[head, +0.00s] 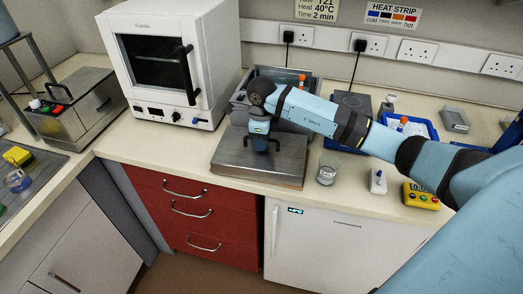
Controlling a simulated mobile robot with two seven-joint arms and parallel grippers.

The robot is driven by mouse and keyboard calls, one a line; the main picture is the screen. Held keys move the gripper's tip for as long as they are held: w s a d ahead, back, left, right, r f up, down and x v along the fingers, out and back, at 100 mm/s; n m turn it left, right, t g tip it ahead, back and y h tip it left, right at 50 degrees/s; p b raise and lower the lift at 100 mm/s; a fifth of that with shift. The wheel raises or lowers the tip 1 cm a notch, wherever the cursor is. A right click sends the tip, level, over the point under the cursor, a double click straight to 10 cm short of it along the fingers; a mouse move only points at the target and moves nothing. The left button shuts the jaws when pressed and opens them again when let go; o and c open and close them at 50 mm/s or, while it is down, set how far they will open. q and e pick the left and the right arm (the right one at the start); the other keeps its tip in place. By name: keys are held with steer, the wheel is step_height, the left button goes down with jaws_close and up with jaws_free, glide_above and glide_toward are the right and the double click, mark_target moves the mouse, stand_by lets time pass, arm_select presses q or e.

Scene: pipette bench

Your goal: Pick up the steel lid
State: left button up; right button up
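The steel lid (232,163) is a flat grey metal plate. It lies on a wooden-edged board on the counter, in front of an open grey metal bath. My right gripper (262,150) points down over the middle of the lid, with its dark fingers apart. The gripper hides the lid's middle, so any handle there is not clear. I cannot tell whether the fingertips touch the lid. My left gripper is out of view.
The open bath (238,100) stands behind the lid, and a white oven (205,70) stands to its left. A glass beaker (327,170), a small white bottle (377,181) and a yellow device (420,195) stand to the right. A closed metal box (85,115) sits at left.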

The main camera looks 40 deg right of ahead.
jaws_close()
steer(key=shift+r, duration=0.1)
